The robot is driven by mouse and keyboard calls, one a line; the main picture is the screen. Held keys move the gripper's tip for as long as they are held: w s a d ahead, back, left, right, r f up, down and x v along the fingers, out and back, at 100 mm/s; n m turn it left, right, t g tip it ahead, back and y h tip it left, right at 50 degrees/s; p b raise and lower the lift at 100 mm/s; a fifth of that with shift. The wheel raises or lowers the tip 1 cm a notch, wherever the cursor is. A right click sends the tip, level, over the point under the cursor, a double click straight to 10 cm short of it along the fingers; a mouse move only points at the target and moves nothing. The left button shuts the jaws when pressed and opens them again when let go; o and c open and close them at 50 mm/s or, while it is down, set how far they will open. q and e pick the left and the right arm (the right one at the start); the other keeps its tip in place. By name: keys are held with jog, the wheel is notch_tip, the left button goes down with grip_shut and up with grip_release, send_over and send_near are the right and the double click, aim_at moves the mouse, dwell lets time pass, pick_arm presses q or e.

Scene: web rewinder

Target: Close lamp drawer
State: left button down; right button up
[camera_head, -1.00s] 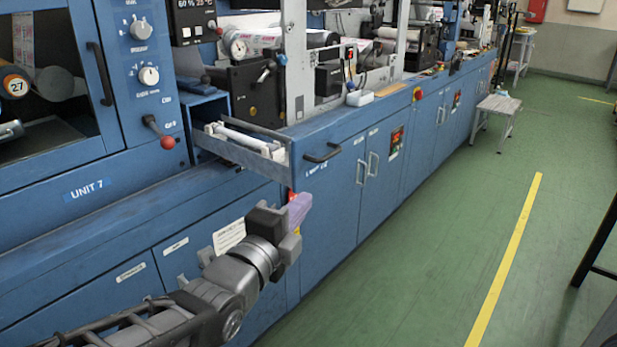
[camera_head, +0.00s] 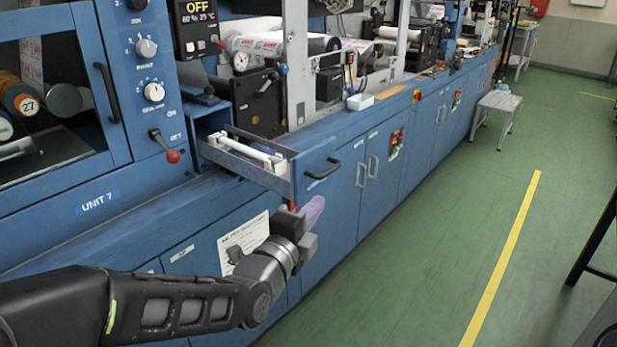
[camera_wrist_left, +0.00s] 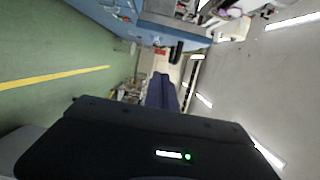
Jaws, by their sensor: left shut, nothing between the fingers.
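The lamp drawer (camera_head: 245,168) stands pulled out of the blue machine, with a white tube-shaped lamp (camera_head: 246,148) lying in it. Its blue front (camera_head: 312,183) carries a dark bar handle (camera_head: 322,170). My left gripper (camera_head: 314,208) has purple fingers, shut and empty, just below the drawer front and handle. Whether they touch the drawer cannot be told. In the left wrist view the purple fingers (camera_wrist_left: 160,92) point toward a dark bar, probably the handle (camera_wrist_left: 177,52). My right gripper is in neither view.
Blue cabinet doors with pale handles (camera_head: 367,170) line the machine to the right. A red-knobbed lever (camera_head: 173,156) sticks out left of the drawer. A grey step stool (camera_head: 497,108) stands farther back. The green floor (camera_head: 430,240) on the right is open.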

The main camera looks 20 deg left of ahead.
aim_at(307, 189)
pick_arm(q)
jog(key=w, duration=0.2)
jog(key=w+a, duration=0.2)
jog(key=w, duration=0.1)
jog(key=shift+w+a+r+p, duration=0.1)
jog(key=shift+w+a+p, duration=0.05)
jog(key=shift+w+p, duration=0.25)
jog(key=shift+w+a, duration=0.1)
jog(key=shift+a, duration=0.25)
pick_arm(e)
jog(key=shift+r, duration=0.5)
pick_arm(q)
jog(key=shift+a, duration=0.2)
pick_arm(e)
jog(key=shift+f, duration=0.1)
